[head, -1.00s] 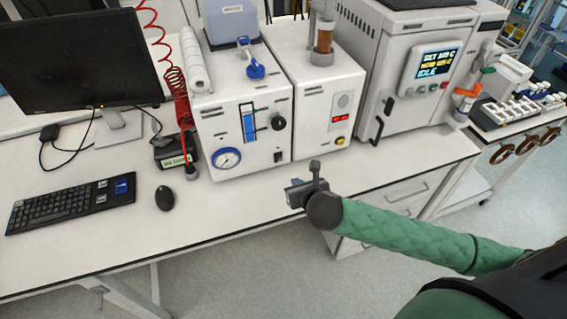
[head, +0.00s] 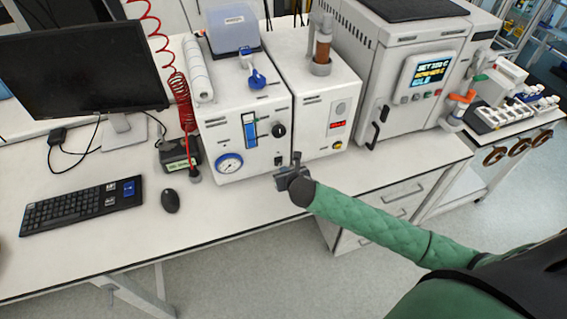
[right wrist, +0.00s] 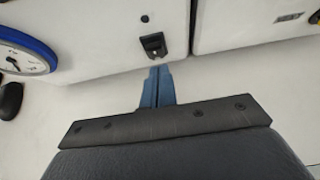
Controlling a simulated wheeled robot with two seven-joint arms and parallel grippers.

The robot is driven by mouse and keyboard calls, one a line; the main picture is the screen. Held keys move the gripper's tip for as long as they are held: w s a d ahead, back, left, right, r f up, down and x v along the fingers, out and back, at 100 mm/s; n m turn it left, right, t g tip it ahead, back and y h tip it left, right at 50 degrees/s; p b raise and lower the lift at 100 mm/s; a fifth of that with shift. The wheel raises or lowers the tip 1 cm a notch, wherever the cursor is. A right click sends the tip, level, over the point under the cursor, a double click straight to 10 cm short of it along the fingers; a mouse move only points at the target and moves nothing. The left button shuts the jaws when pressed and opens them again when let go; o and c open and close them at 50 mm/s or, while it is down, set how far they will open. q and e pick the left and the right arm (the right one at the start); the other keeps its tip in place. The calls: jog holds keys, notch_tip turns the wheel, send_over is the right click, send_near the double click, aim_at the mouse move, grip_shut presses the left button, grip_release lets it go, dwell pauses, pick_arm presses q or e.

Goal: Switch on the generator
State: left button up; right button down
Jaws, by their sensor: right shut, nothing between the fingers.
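Two white boxes stand side by side on the bench, with no label that I can read as generator. The left box (head: 213,126) has a round blue-rimmed gauge (head: 229,163), a blue flow tube, a black knob (head: 278,130) and a small black switch (head: 278,160) low on its front. The right box (head: 322,112) has a red display and a yellow button. My right gripper (head: 283,177) is shut and empty, just in front of the left box's lower right corner. In the right wrist view its blue fingers (right wrist: 158,80) point at the black switch (right wrist: 153,43), just below it; I cannot tell contact.
A large oven-like unit (head: 383,100) with a lit screen stands to the right. A monitor (head: 80,80), keyboard (head: 80,206) and mouse (head: 170,200) are on the left. A red coiled hose (head: 182,95) hangs beside the left box. The bench front is clear.

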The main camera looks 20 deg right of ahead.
aim_at(280, 160)
jog(key=shift+w+r, duration=0.2)
jog(key=shift+w, duration=0.4)
jog(key=shift+w+p, duration=0.15)
jog(key=shift+p, duration=0.15)
jog(key=shift+w+r+g, duration=0.25)
jog(key=shift+w+g, duration=0.15)
jog(key=shift+f, duration=0.15)
jog(key=shift+r, duration=0.25)
jog(key=shift+r, duration=0.6)
